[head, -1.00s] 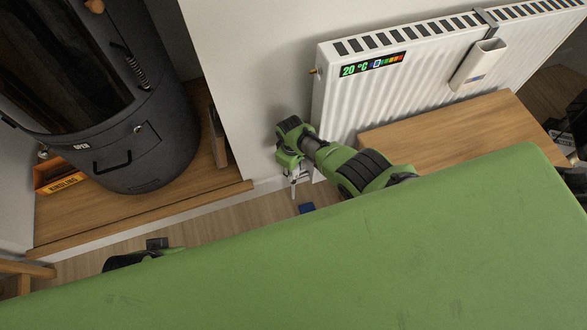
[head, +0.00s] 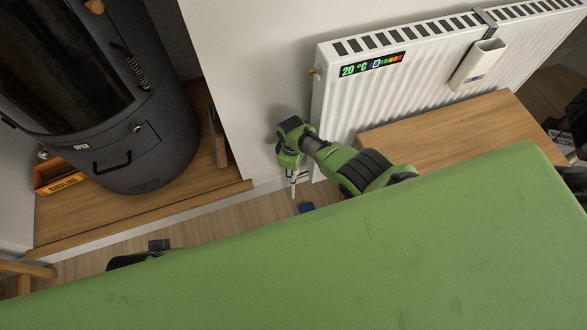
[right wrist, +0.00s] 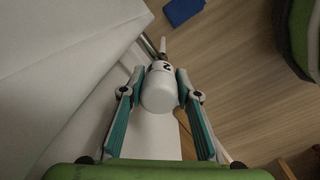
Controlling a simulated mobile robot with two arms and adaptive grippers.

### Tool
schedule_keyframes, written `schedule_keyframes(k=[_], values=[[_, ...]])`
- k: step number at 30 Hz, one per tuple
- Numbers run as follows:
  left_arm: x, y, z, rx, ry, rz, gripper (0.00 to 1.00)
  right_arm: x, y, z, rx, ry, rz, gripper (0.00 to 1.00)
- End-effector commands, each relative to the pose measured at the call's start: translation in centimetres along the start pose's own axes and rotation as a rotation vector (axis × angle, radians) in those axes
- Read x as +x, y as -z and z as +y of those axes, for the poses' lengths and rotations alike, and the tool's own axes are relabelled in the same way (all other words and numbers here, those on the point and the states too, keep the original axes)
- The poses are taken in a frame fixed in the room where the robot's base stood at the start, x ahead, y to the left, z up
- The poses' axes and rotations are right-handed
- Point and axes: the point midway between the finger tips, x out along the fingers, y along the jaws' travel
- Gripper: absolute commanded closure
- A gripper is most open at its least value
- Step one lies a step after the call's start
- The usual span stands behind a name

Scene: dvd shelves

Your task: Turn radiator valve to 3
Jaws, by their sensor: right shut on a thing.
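The radiator valve is a white rounded knob (right wrist: 158,92) with a dark "2" on its far side in the right wrist view. A pipe stub runs on beyond it. My right gripper (right wrist: 159,96) has its teal-padded fingers on both sides of the knob and is shut on it. In the head view my right gripper (head: 294,184) points down beside the lower left corner of the white radiator (head: 345,110); the valve cannot be made out there. A strip on the radiator reads 20 °C. Dark parts of my left arm show at the lower left, but its fingers are hidden.
A dark round stove (head: 150,150) and an orange kindling box (head: 58,178) stand on a wooden platform at left. A wooden bench (head: 430,128) is before the radiator. A blue object (head: 306,208) lies on the floor near my right gripper.

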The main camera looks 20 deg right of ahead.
Motion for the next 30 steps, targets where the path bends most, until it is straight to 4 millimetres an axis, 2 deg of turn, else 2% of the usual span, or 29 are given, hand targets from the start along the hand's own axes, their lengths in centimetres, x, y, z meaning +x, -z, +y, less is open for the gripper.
schedule_keyframes(k=[1, 2, 3, 4, 18, 30], values=[[0.0, 0.0, 0.0, 0.000, 0.000, 0.000, 0.73, 0.1, -0.2, 0.0, 0.000, 0.000, -0.004, 0.91], [0.0, 0.0, 0.0, 0.001, 0.001, 0.000, 0.73, 0.1, -0.2, 0.0, 0.000, 0.000, -0.004, 0.65], [0.0, 0.0, 0.0, 0.001, 0.001, 0.001, 0.73, 0.1, -0.2, 0.0, 0.000, 0.000, -0.004, 0.54], [-0.1, 0.0, 0.0, 0.001, 0.001, 0.001, 0.73, 0.1, -0.2, 0.0, 0.000, 0.000, -0.003, 0.53], [-0.2, 0.2, -0.1, 0.001, 0.001, 0.006, 0.73, -0.3, 0.0, 0.1, 0.002, -0.001, 0.001, 0.53], [-0.2, 0.2, 0.0, -0.001, 0.000, 0.005, 0.73, -3.6, 0.0, 0.1, 0.000, -0.003, 0.002, 0.53]])
